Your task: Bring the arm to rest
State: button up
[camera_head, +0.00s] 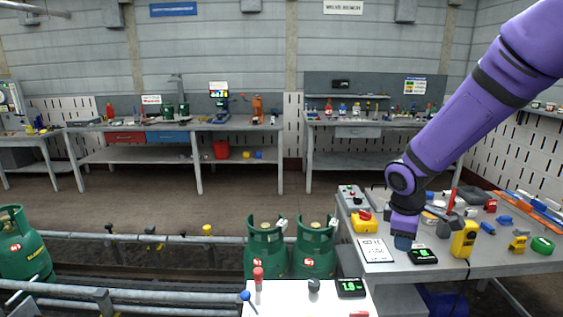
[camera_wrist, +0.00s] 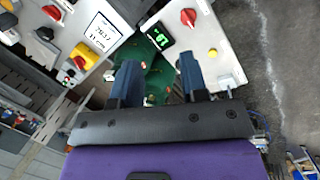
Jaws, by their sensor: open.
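My purple arm comes in from the upper right of the head view and bends down at its wrist. My gripper (camera_head: 404,243) hangs over the left part of the right-hand workbench (camera_head: 490,262), beside a white sheet. In the wrist view my gripper (camera_wrist: 158,78) has its two dark blue fingers spread apart. Nothing is between the fingertips; a green cylinder (camera_wrist: 160,85) shows behind them, further off.
Two green cylinders (camera_head: 264,250) (camera_head: 314,250) stand on the conveyor, another (camera_head: 22,245) at far left. A white panel (camera_head: 290,300) with a display is in front. The bench holds a yellow box (camera_head: 364,225), a yellow meter (camera_head: 464,239) and tools.

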jog(key=s+d+r+m+t, duration=0.1)
jog(key=s+d+r+m, duration=0.1)
jog(key=s+r+m, duration=0.7)
jog(key=s+r+m+t+y, duration=0.2)
jog(key=s+r, duration=0.8)
jog(key=s, duration=0.6)
jog(key=shift+a+r+m, duration=0.2)
jog(key=shift+a+m, duration=0.1)
jog(key=shift+m, duration=0.1)
